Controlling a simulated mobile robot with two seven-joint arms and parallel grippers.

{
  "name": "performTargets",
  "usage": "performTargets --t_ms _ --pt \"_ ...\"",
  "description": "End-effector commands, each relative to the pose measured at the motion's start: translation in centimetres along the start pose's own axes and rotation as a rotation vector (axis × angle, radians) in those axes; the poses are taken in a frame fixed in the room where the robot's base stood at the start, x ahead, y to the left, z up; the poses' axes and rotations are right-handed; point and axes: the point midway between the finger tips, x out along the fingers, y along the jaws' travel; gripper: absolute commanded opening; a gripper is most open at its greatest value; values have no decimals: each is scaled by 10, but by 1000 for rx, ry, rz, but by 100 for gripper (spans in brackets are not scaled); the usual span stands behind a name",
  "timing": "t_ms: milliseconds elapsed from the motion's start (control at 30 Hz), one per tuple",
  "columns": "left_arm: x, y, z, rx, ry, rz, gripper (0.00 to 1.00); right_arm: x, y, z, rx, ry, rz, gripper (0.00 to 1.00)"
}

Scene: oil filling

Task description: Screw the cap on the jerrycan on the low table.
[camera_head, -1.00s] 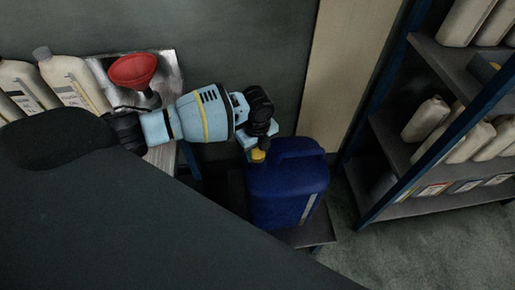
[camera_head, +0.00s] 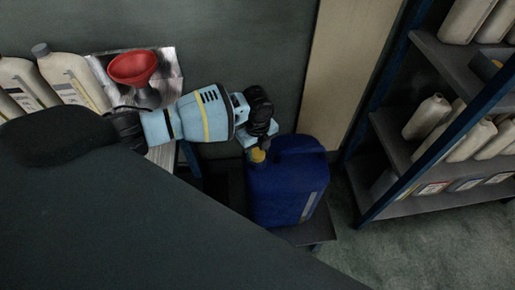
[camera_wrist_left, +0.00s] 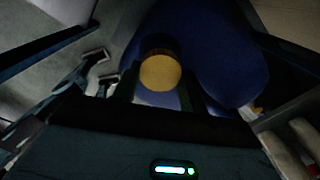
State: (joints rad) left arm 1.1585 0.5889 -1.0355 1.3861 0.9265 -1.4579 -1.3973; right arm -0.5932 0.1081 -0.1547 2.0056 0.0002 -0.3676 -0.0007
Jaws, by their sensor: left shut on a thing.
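The blue jerrycan (camera_head: 285,190) stands upright on the low table (camera_head: 309,234). The yellow cap (camera_head: 258,156) is at the jerrycan's neck, at its left top. My left gripper (camera_head: 256,150) comes down over the cap and is shut on it. In the left wrist view the round yellow cap (camera_wrist_left: 160,73) sits between the two dark fingers, with the blue jerrycan (camera_wrist_left: 215,50) behind it. How far the cap is seated on the neck cannot be told. My right gripper is not in view.
A red funnel (camera_head: 132,67) and several pale bottles (camera_head: 72,80) stand on a metal-topped surface at the left. A blue-framed shelf (camera_head: 400,145) with bottles stands to the right. A wall is close behind the jerrycan. The floor (camera_head: 410,245) at the lower right is clear.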

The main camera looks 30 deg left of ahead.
Motion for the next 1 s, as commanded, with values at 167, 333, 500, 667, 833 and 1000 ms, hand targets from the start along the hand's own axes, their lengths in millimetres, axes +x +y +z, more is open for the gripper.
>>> performTargets --t_ms 167,333,500,667,833,1000 --pt "4 0 0 0 0 1 22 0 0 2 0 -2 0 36" --pt "7 0 0 0 0 1 22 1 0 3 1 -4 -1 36" --pt "6 0 0 0 0 0 62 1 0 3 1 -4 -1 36" --pt "6 0 0 0 0 0 68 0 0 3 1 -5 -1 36" --pt "6 0 0 0 0 0 68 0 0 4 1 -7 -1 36" --pt "-10 -1 1 0 -1 -3 68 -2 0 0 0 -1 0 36"
